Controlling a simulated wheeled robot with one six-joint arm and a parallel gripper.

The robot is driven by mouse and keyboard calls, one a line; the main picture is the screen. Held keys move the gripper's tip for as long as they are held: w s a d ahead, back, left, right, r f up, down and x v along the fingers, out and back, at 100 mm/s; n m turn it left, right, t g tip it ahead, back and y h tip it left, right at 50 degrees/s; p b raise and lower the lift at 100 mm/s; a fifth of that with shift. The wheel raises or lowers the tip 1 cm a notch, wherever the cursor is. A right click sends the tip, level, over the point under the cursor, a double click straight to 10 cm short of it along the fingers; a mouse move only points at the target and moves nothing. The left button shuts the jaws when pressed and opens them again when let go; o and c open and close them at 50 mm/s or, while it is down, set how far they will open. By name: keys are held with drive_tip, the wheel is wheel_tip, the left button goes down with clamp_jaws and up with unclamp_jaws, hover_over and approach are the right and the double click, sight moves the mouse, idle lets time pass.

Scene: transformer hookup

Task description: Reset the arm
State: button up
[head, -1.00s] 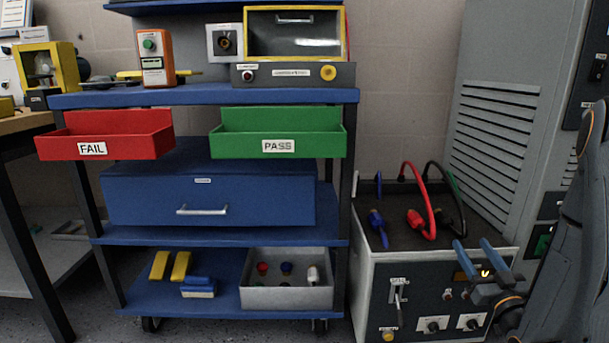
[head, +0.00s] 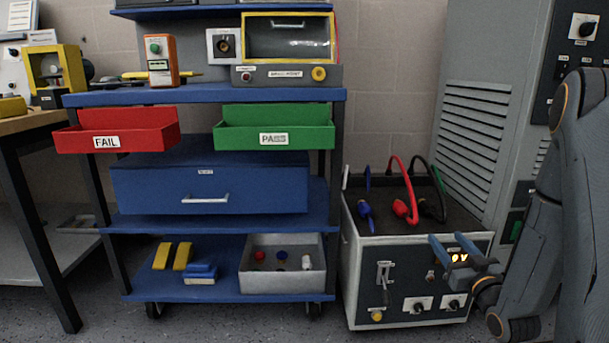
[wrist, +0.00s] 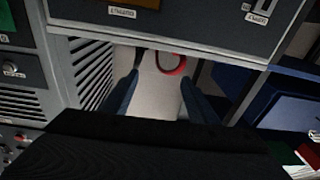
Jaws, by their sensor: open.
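My gripper (head: 455,246) is at the right of the head view, in front of the upper front panel of a white-sided test unit (head: 351,284). Its two blue fingers are apart with nothing between them. In the wrist view my gripper (wrist: 158,92) also shows as two spread, empty fingers. My arm comes in from the right edge and hides part of the grey cabinet behind it. A lit display (head: 458,258) shows between the fingers in the head view.
Red, black, blue and green leads sit on the unit's top, including a red lead (head: 403,209). A blue cart (head: 215,222) with a red FAIL bin (head: 150,138) and green PASS bin (head: 300,137) stands left. A grey cabinet (head: 470,60) stands behind right. Floor in front is open.

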drive_tip(key=w+a+r+n+g, duration=0.25)
drive_tip(key=a+g, duration=0.25)
drive_tip(key=a, duration=1.1)
drive_tip(key=s+a+r+g+p, duration=0.25)
drive_tip(key=s+a+g, duration=0.2)
drive_tip(key=a, duration=0.55)
drive_tip(key=s+a+r+n+g, duration=0.1)
drive_tip(key=s+a+r+g, duration=0.1)
drive_tip(key=s+a, duration=0.55)
drive_tip(key=s+a+r+g, duration=0.2)
drive_tip(key=s+a, duration=0.2)
drive_tip(key=s, duration=0.7)
drive_tip(key=s+a+r+n+g+p, duration=0.1)
drive_tip(key=s+a+r+g, duration=0.15)
drive_tip(key=s, duration=0.85)
drive_tip(key=s+a+r+n+g, duration=0.1)
drive_tip(key=s+g, duration=0.2)
drive_tip(key=s, duration=0.7)
drive_tip(key=d+r+m+p, duration=0.3)
drive_tip(key=d+r+p, duration=0.7)
drive_tip(key=r+p, duration=0.4)
drive_tip(key=d+r+m+h+p, duration=0.1)
drive_tip(key=d+r+m+p, duration=0.3)
drive_tip(key=d+r+p, duration=0.7)
wheel_tip(320, 180, up, 4)
drive_tip(key=p, duration=1.2)
drive_tip(key=shift+w+f+h+p, duration=0.15)
drive_tip(key=shift+f+h+p, duration=0.05)
drive_tip(key=shift+h+p, duration=0.1)
